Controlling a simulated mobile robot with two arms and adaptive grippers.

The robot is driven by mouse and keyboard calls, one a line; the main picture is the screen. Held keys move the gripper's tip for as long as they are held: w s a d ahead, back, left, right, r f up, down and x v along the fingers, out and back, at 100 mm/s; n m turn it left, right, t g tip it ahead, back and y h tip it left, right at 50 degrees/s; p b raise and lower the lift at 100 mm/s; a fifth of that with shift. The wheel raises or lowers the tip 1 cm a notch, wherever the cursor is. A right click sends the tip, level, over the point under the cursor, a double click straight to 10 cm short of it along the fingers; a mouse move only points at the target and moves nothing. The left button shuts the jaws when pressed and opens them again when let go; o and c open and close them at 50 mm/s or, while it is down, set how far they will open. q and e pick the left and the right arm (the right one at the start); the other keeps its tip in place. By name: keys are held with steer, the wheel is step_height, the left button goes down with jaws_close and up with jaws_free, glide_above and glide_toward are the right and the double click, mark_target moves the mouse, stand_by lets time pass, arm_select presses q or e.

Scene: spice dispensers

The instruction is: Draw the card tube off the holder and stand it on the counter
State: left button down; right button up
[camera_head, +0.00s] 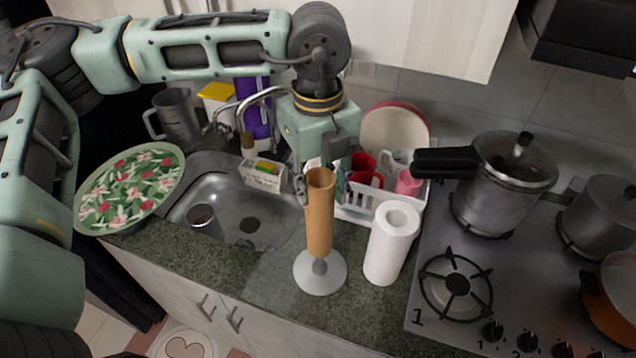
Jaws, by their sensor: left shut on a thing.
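A short grey piece of the holder shows between the tube's lower end and the base. I cannot tell whether a post is still inside the tube. My left gripper (322,182) comes down from above and is shut on the tube near its open top, one finger on each side. My right gripper is not in view.
A white paper roll (391,243) stands close to the right of the holder. Behind is a white dish rack (352,214) with cups and a plate. The sink (233,222) and a floral tray (128,190) are left; the stove (490,268) with pots is right. Bare counter (272,292) lies left of the holder.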

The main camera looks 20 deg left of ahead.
arm_select(q)
step_height(320, 180, up, 14)
steer(key=p, duration=0.6)
steer(key=shift+f, duration=0.15)
stand_by(4.1)
steer(key=shift+r, duration=1.55)
